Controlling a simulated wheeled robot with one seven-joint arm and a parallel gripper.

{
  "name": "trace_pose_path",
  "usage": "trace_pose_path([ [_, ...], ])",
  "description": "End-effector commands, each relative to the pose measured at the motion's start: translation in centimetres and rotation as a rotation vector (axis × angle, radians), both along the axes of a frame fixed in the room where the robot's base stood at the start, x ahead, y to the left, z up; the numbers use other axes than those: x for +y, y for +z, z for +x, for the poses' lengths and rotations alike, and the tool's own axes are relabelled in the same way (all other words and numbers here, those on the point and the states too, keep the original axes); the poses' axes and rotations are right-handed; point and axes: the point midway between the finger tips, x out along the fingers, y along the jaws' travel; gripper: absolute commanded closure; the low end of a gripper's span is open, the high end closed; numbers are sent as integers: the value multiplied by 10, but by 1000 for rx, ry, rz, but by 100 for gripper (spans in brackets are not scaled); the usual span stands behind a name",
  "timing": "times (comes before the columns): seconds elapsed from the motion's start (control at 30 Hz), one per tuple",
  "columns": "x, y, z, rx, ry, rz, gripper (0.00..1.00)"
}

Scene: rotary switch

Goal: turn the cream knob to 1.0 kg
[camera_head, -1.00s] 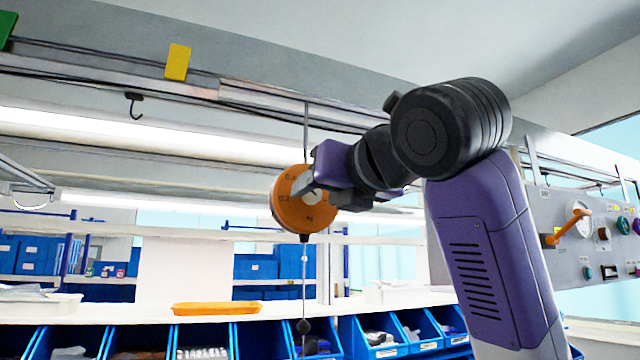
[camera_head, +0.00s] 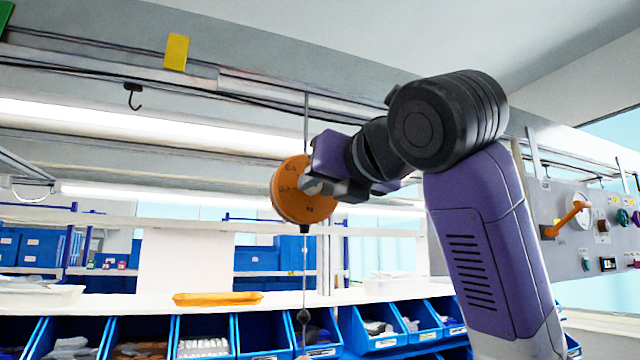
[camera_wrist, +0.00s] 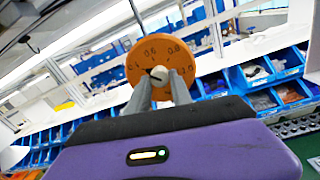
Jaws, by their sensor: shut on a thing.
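The orange round dial (camera_head: 296,203) hangs from a cable in the head view, with dark marks on its face. In the wrist view the dial (camera_wrist: 172,52) shows numbers including 0.6, 0.8 and 1.0 around a cream knob (camera_wrist: 160,74) at its centre. My gripper (camera_wrist: 161,84) is shut on the cream knob, a fingertip on each side of it. In the head view my gripper (camera_head: 316,184) reaches the dial's face from the right and hides part of it. I cannot tell which number the knob points to.
An orange tray (camera_head: 217,299) lies on the white shelf below. Blue bins (camera_head: 262,333) with small parts stand under it. A grey panel (camera_head: 575,250) with an orange lever is at the right. A black hook (camera_head: 133,96) hangs from the rail at upper left.

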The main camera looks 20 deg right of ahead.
Motion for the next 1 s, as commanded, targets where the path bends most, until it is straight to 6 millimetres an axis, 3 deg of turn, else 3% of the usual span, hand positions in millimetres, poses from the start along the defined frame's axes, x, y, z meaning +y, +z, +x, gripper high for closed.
trace_pose_path([
  [1.0,2,-1,0,-1,0,890,100],
])
